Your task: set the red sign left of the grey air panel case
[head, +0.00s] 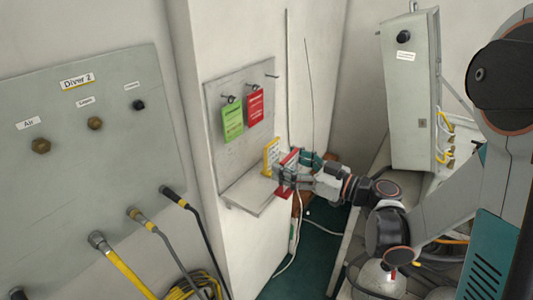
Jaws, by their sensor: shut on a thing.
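My gripper (284,176) is at the small grey wall shelf, shut on a red sign (284,192). Red shows above and below the fingers, which hide the sign's middle. The sign is close beside a yellow sign (270,157) standing on the shelf. I cannot tell whether the red sign touches the shelf. A grey panel (70,185) labelled "Diver 2" and "Air", with knobs and hoses, fills the left. A tall grey case (410,110) stands at the right. I cannot tell from the labels which of these is the air panel case.
A green tag (232,121) and a red tag (254,107) hang from hooks on the board above the shelf (256,194). The shelf's left part is bare. Yellow and dark hoses (125,275) hang below the left panel. Cables run down the corner behind my gripper.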

